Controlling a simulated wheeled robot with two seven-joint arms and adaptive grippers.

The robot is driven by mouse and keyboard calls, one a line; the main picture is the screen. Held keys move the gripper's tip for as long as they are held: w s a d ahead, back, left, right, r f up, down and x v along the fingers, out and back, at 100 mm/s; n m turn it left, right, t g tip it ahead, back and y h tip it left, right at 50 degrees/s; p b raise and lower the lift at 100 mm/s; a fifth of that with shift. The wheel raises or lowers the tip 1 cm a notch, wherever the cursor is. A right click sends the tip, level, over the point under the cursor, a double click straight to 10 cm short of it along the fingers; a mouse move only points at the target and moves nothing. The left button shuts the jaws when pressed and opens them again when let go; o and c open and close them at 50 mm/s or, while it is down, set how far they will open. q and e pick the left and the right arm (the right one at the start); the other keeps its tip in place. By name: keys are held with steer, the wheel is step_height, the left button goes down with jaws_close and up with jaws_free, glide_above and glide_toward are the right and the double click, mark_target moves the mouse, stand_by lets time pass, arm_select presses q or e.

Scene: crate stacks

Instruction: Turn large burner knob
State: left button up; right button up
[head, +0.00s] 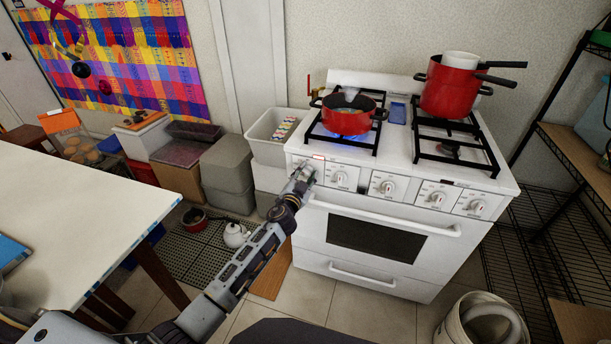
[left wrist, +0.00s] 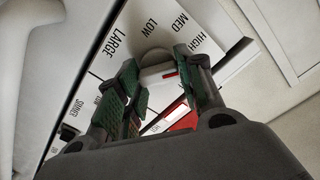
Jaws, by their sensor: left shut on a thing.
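The white stove (head: 385,235) stands against the wall with a row of knobs on its front panel. My left gripper (head: 303,176) is at the left end of this panel and hides the knob there in the head view. In the left wrist view, the white knob (left wrist: 156,73) with a red mark sits between the green-padded fingers of my left gripper (left wrist: 160,85). The fingers are shut on it. The panel beside it reads LARGE, LOW, MED and HIGH (left wrist: 195,40). A blue flame (head: 345,138) shows under the left red pot (head: 345,118). My right gripper is not in view.
Stacked red pots (head: 450,92) stand on the right rear burner. The oven handle (head: 385,220) juts out below the knobs. A white table (head: 80,215) is at left, a black shelf rack (head: 570,130) at right, and a white bucket (head: 455,320) at lower right.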

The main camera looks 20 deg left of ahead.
arm_select(q)
steer(key=m, duration=0.3)
steer(key=shift+f, duration=0.1)
steer(key=m, duration=0.4)
steer(key=shift+d, duration=0.1)
steer(key=m, duration=0.2)
steer(key=shift+f+m, duration=0.1)
steer(key=shift+m, duration=1.1)
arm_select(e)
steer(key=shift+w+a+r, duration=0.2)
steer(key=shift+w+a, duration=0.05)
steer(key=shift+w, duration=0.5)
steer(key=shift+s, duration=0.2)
